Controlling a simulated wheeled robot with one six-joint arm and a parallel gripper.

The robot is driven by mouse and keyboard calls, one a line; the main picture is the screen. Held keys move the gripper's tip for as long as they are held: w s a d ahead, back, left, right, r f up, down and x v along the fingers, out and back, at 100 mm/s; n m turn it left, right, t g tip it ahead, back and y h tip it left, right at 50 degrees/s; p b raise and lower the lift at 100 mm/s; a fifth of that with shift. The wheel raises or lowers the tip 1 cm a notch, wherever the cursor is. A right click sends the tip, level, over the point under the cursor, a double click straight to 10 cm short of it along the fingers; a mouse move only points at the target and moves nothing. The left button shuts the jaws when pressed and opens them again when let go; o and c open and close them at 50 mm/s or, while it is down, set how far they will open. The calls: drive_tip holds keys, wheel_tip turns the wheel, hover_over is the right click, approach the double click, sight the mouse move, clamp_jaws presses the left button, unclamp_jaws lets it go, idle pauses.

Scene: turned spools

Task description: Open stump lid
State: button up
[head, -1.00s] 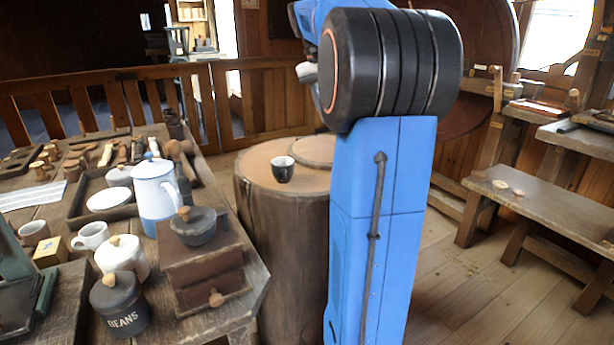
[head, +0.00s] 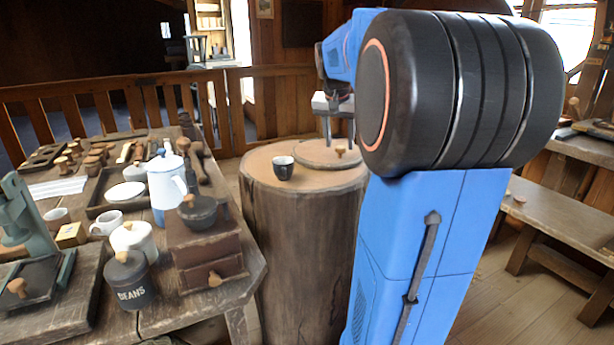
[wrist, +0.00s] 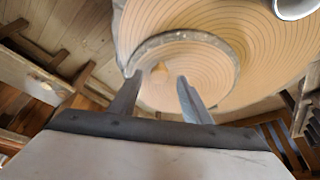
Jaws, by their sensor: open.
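The stump (head: 305,215) stands upright beyond the table, with its pale sawn top showing. Its round wooden lid (head: 318,156) lies flat on the top at the right, with a small wooden knob (head: 340,151) in its middle. Whether the fingers touch the lid I cannot tell.
A dark cup (head: 283,168) stands on the stump top, left of the lid. A crowded table (head: 150,318) with a white-blue coffee pot (head: 165,185), a beans jar (head: 129,283) and a drawer box (head: 205,250) is at left. A bench (head: 565,212) stands at right.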

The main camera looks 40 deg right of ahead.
drive_tip(key=v, duration=1.6)
drive_tip(key=s+a+f+n+y, duration=0.1)
drive_tip(key=s+a+f+n, duration=0.2)
drive_tip(key=a+f, duration=0.4)
drive_tip(key=s+a+f+n+t, duration=0.1)
drive_tip(key=s+a+f+n, duration=0.2)
drive_tip(key=a+f, duration=0.4)
drive_tip(key=s+a, duration=0.1)
drive_tip(key=a, duration=0.2)
drive_tip(key=shift+s+a+f+t+y, duration=0.15)
drive_tip(key=shift+a+f+t+y, duration=0.15)
drive_tip(key=shift+f+y, duration=0.1)
drive_tip(key=shift+d, duration=0.1)
